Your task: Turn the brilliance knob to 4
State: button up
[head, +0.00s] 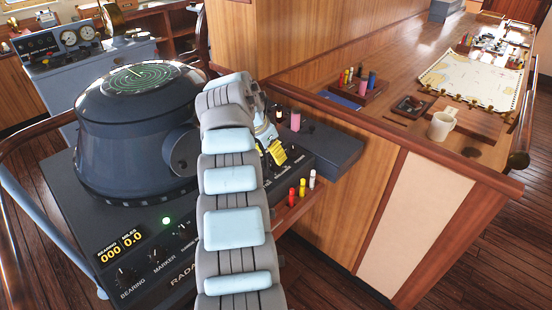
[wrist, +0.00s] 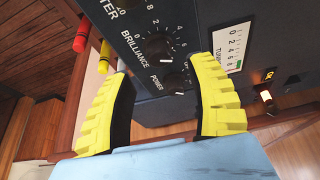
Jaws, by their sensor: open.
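In the wrist view, the brilliance knob (wrist: 163,46) is a small dark knob on the dark radar panel (wrist: 118,42), with a white scale around it and the label BRILLIANCE beside it. A white mark shows at its lower edge; I cannot tell which number it points to. My gripper (wrist: 160,72) is open, its yellow fingers spread to either side below the knob, apart from it. In the head view, my gripper (head: 272,157) is over the right part of the radar console, where my arm hides the brilliance knob.
The power knob (wrist: 178,81) is close to the brilliance knob, between the fingers. A white tuning scale (wrist: 231,46) lies beside the right finger. Red and yellow markers (head: 302,188) stand in a wooden holder at the console's right edge. The radar hood (head: 135,130) rises left of my arm.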

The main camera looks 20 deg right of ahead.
aim_at(276, 165)
jog(key=shift+p+x, duration=1)
jog(key=shift+x, duration=1.45)
grip_shut()
